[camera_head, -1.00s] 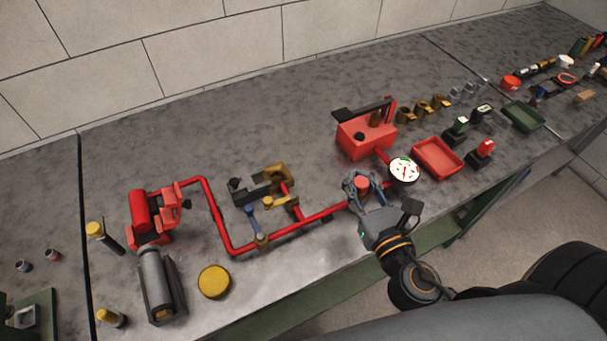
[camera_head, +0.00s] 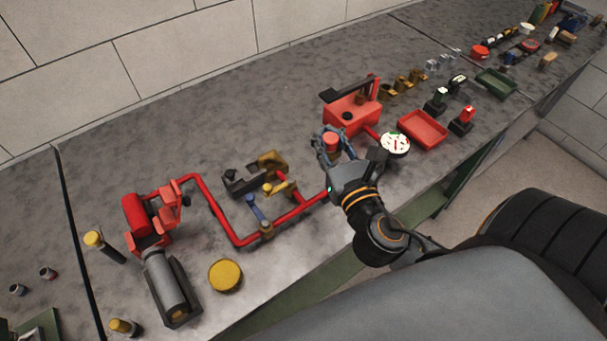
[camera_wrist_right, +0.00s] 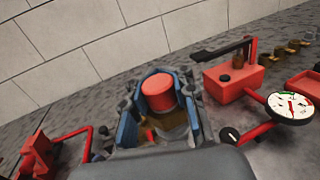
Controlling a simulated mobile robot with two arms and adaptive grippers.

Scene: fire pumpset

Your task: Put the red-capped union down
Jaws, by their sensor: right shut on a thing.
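The red-capped union (camera_head: 331,142) is between the fingers of my right gripper (camera_head: 330,150), which is shut on it. In the right wrist view, its red cap (camera_wrist_right: 158,93) shows upright between the blue finger pads, with a brass-coloured body below, partly hidden by my gripper. In the head view the gripper is over the pipe line, left of the red pump box (camera_head: 352,112). Whether the union touches anything below is hidden. My left gripper is not in view.
A white-faced gauge (camera_head: 395,145) stands right of my gripper, and a red tray (camera_head: 422,128) beyond it. Red pipe (camera_head: 215,210) with brass fittings runs left. A yellow disc (camera_head: 225,275) lies near the front edge. Grey bench is clear behind the pipe.

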